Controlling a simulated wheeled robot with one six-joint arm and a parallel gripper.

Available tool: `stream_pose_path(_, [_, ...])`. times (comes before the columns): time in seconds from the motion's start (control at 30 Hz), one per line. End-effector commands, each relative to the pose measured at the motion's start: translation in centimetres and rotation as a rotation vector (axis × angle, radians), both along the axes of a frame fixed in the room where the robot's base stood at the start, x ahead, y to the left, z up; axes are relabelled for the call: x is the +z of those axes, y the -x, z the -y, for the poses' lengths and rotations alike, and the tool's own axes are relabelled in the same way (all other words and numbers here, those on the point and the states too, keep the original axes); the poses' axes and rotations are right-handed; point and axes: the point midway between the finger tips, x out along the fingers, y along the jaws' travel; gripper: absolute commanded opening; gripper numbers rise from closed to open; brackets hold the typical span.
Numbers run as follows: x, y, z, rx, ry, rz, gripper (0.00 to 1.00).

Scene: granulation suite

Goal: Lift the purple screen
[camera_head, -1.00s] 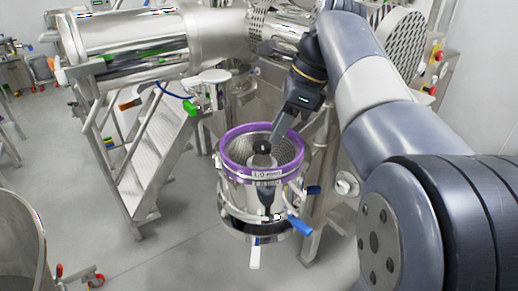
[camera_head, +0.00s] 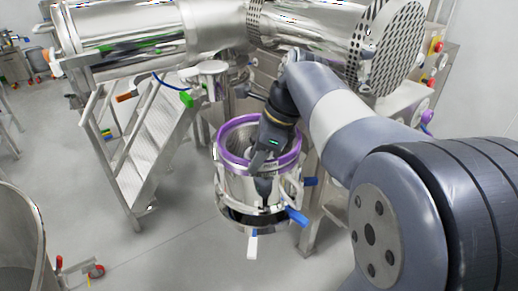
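The purple screen (camera_head: 229,159) is a round screen with a purple rim, seated on top of a shiny steel cylindrical housing (camera_head: 238,190) in the middle of the view. The arm covers part of the rim's far right side and the screen's middle. The dark knob seen inside the ring earlier is now hidden behind my gripper.
Blue-handled clamps (camera_head: 297,216) and a white handle (camera_head: 252,246) stick out from the housing. A metal stair (camera_head: 150,160) stands to the left, and large steel cylinders (camera_head: 125,40) cross behind. A steel vessel (camera_head: 18,240) is at lower left. Floor in front is open.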

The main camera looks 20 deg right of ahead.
Motion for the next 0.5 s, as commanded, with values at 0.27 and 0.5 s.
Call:
stream_pose_path(0.27, [-0.15, -0.03, -0.04, 0.0, 0.0, 0.0, 0.26])
stream_pose_path(0.5, [-0.13, -0.03, -0.04, 0.0, 0.0, 0.0, 0.07])
